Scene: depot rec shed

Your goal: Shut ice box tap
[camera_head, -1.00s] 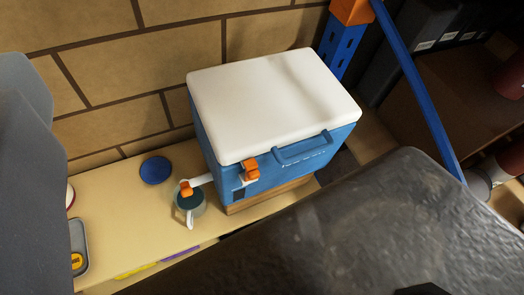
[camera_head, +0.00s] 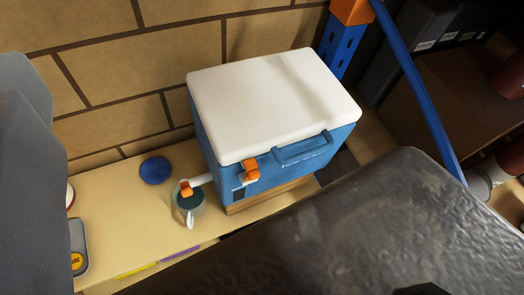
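The ice box (camera_head: 268,155) has a blue body and a white lid, which is down. It stands on a wooden block on a tan shelf. A white tap (camera_head: 203,180) sticks out from its left end, with an orange lever (camera_head: 186,188) at its outer end. I cannot tell from the lever whether the tap is open. A pale cup (camera_head: 190,205) with a dark teal inside and a white handle stands under the tap. An orange latch (camera_head: 250,170) is on the front. I cannot make out my gripper's fingers; nothing touches the tap.
A large dark slab (camera_head: 370,235) fills the lower right, close to the camera, and a grey shape (camera_head: 30,180) covers the left edge. A blue disc (camera_head: 155,170) lies behind the cup. A grey tray (camera_head: 79,245) is at the left. A brick wall and blue rack post (camera_head: 340,50) stand behind.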

